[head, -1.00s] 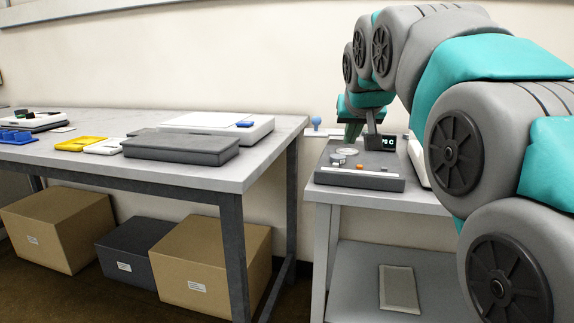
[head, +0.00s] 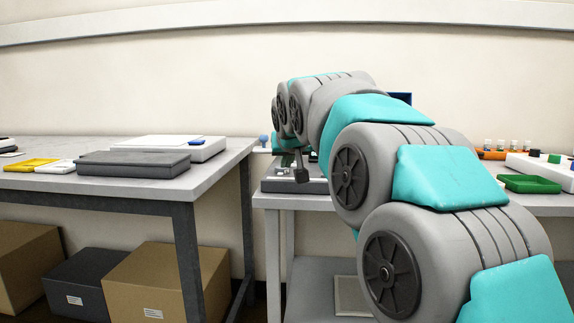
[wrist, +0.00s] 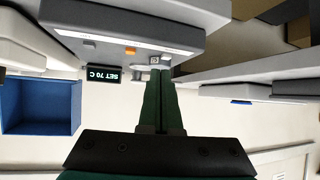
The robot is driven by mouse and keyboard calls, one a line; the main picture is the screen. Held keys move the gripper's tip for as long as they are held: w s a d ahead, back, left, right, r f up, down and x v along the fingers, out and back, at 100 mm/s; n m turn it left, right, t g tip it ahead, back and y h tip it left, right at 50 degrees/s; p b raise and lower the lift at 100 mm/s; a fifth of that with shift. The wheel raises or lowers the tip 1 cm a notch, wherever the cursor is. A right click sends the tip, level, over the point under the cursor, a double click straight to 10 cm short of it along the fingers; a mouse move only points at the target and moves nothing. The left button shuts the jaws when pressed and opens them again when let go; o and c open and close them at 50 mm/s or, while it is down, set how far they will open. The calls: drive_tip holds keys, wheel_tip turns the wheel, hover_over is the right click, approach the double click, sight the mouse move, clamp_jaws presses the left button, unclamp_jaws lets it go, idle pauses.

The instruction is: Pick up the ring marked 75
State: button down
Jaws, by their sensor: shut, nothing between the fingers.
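I cannot make out a ring marked 75 in either view. My gripper (wrist: 160,78) shows in the wrist view as two dark green fingers pressed together, with nothing seen between them. The fingertips reach toward the grey device (wrist: 125,25) with the upside-down "SET 70 C" display (wrist: 105,75). Small light blocks (wrist: 155,61) show right by the fingertips; I cannot tell whether they touch. In the head view my arm hides much of the device (head: 279,187) on the small bench.
The left table (head: 60,188) holds a dark grey box (head: 133,164), a white case (head: 205,150) and a yellow tray (head: 30,165). To the right are a green tray (head: 530,184) and an orange rack (head: 492,155) with vials. A gap separates table and bench.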

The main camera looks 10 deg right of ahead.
drive_tip(key=w, duration=0.6)
drive_tip(key=shift+w+d, duration=0.1)
drive_tip(key=shift+d, duration=0.1)
drive_tip(key=shift+w+f, duration=0.1)
drive_tip(key=shift+w, duration=0.05)
drive_tip(key=shift+f, duration=0.75)
drive_tip(key=shift+f, duration=0.1)
drive_tip(key=s+b, duration=0.2)
drive_tip(key=s, duration=0.4)
drive_tip(key=shift+a, duration=0.15)
drive_tip(key=shift+s, duration=0.4)
drive_tip(key=shift+r, duration=0.25)
